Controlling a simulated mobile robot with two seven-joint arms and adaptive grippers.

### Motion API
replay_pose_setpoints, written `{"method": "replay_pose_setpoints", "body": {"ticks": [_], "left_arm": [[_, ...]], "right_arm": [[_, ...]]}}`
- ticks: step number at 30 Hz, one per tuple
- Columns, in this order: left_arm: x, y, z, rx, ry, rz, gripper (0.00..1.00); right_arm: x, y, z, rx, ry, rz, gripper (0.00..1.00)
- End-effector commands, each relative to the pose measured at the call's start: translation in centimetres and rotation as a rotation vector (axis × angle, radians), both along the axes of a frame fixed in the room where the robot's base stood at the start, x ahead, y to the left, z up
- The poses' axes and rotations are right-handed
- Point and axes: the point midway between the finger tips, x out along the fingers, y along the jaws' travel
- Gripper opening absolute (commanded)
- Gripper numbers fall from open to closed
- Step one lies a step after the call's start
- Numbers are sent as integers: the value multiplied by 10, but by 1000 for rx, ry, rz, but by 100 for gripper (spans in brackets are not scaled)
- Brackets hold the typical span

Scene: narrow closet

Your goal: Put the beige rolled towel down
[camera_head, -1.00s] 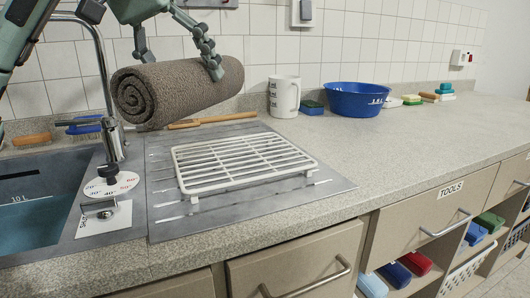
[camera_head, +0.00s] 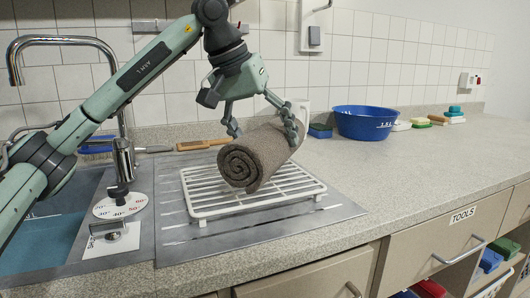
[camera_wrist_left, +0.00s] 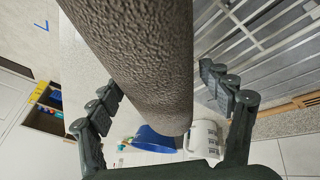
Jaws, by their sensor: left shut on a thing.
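The rolled towel (camera_head: 262,155) is grey-brown, with its spiral end facing front left in the head view. It lies slantwise over the white wire rack (camera_head: 302,190); I cannot tell whether it touches the bars. My left gripper (camera_head: 264,131) comes from above, its fingers on either side of the towel, shut on it. In the left wrist view the towel (camera_wrist_left: 140,50) runs between the fingers of my left gripper (camera_wrist_left: 165,90), and part of the rack (camera_wrist_left: 250,45) shows at upper right. My right gripper is not in view.
A sink (camera_head: 45,240) with a tap (camera_head: 60,40) is at left. A wooden-handled tool (camera_head: 205,144) lies behind the rack. A white mug (camera_wrist_left: 204,140) and blue bowl (camera_head: 364,122) stand beyond the towel. The counter to the right (camera_head: 420,170) is clear.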

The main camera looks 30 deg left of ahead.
Motion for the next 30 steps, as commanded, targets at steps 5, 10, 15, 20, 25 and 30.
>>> {"method": "replay_pose_setpoints", "body": {"ticks": [5,10,15,20,25,30], "left_arm": [[0,1,-24,0,-2,1,24],[0,0,-26,-1,-4,1,24],[0,0,-28,-1,-3,1,24],[-1,1,-31,1,0,1,88],[-1,1,-30,1,0,1,100],[-1,1,-30,0,1,1,100]], "right_arm": [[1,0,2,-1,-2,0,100],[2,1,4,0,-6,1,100],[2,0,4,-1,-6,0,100],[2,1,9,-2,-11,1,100],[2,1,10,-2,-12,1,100],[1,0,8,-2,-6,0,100]]}}
